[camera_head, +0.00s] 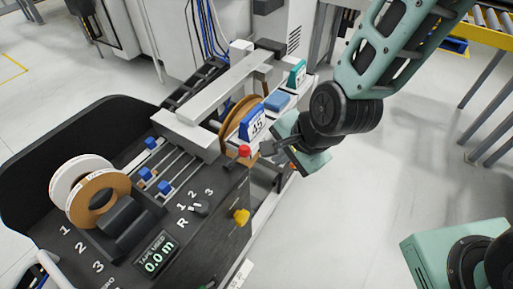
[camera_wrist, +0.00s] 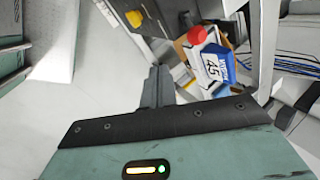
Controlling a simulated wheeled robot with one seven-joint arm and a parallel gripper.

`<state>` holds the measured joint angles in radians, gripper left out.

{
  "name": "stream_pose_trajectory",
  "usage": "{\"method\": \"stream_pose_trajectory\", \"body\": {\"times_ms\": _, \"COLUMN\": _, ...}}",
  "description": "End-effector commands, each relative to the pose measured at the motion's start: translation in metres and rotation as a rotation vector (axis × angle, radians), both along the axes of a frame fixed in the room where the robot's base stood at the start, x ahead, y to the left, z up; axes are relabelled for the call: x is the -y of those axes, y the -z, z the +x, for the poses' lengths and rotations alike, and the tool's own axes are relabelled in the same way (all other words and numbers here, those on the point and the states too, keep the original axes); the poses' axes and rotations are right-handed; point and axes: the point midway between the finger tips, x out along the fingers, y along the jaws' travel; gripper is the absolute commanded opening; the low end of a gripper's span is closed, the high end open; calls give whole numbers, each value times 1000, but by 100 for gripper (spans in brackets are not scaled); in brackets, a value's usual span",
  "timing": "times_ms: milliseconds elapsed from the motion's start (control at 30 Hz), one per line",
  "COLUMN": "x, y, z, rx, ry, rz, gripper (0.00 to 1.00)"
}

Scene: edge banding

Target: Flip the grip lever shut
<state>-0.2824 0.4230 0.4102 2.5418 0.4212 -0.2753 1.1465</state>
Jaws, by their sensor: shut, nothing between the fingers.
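A red knob (camera_head: 244,151), which looks like the end of the grip lever, stands at the right edge of the dark machine panel, just below the blue and white "45" block. It also shows in the wrist view (camera_wrist: 197,35), at the top beside the same block. The lever's arm is mostly hidden, so I cannot tell its angle. My gripper (camera_head: 266,148) is just right of the red knob in the head view. In the wrist view its fingers (camera_wrist: 158,72) are together and empty, left of and below the knob. I cannot tell whether they touch the lever.
The "45" block (camera_head: 252,123) and a brown tape roll (camera_head: 233,146) sit close behind the knob. A yellow knob (camera_head: 241,216) sticks out from the panel's side. The dark panel (camera_head: 205,235) carries a dial (camera_head: 200,208) and display.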

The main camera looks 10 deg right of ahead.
Motion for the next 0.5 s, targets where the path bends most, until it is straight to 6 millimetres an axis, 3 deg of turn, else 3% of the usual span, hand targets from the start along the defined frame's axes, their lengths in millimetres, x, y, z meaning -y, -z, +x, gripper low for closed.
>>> {"method": "stream_pose_trajectory", "body": {"times_ms": 433, "x": -21, "y": 65, "z": 23, "rx": -2, "ry": 0, "rz": -2, "gripper": 0}}
{"method": "stream_pose_trajectory", "body": {"times_ms": 500, "x": -29, "y": 60, "z": 31, "rx": 4, "ry": -1, "rz": 0, "gripper": 0}}
